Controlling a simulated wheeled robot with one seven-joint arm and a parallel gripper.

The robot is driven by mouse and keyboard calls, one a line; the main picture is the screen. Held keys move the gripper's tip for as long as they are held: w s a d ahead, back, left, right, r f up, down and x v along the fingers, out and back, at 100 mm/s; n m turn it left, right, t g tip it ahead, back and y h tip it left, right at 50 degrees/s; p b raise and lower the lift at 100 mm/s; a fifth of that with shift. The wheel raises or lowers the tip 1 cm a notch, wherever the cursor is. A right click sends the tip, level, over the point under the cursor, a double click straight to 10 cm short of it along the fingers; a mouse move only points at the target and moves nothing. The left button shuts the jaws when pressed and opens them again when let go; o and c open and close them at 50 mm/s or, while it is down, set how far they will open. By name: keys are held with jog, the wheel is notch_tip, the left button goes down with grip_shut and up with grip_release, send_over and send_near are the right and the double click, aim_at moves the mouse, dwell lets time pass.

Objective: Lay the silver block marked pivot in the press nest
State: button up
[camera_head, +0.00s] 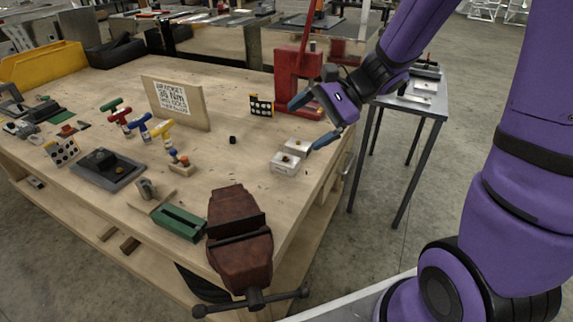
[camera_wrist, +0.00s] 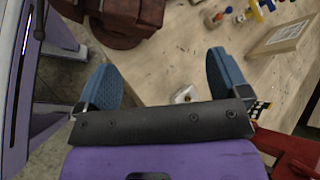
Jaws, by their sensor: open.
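Two small pale silver blocks sit close together near the bench's right edge: a front block (camera_head: 285,167) with a dark brassy spot on top, and a back block (camera_head: 298,147). Their markings are too small to read, so I cannot tell which says pivot. The red press (camera_head: 289,72) stands behind them; its nest is not clearly visible. My gripper (camera_head: 310,122) is open and empty, above and right of the blocks, its blue fingers spread. In the wrist view, the open fingers (camera_wrist: 160,62) show a pale block (camera_wrist: 184,95) partly hidden by the gripper body.
A dark red vise (camera_head: 238,235) is at the bench's front edge. A grey side table (camera_head: 425,105) is to the right. Bare wood lies left of the blocks.

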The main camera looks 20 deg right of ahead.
jog(key=w+d+f+m+t+y, duration=0.1)
jog(key=w+d+f+m+t, duration=0.25)
jog(key=w+f+m, duration=0.55)
jog(key=m+t+h, duration=0.2)
jog(key=m+t, duration=0.3)
jog(key=m, duration=0.1)
send_near(288, 159)
jog(key=shift+g, duration=0.35)
jog(key=x, duration=0.4)
jog(key=shift+s+a, duration=0.1)
jog(key=shift+a, duration=0.15)
jog(key=shift+w+d+x, duration=0.15)
jog(key=shift+x, duration=1.15)
jog(key=shift+w+d+x, duration=0.1)
jog(key=shift+w+x, duration=0.05)
jog(key=shift+x, duration=1.1)
jog(key=c, duration=1.2)
jog(key=shift+r, duration=0.1)
jog(key=shift+c, duration=0.4)
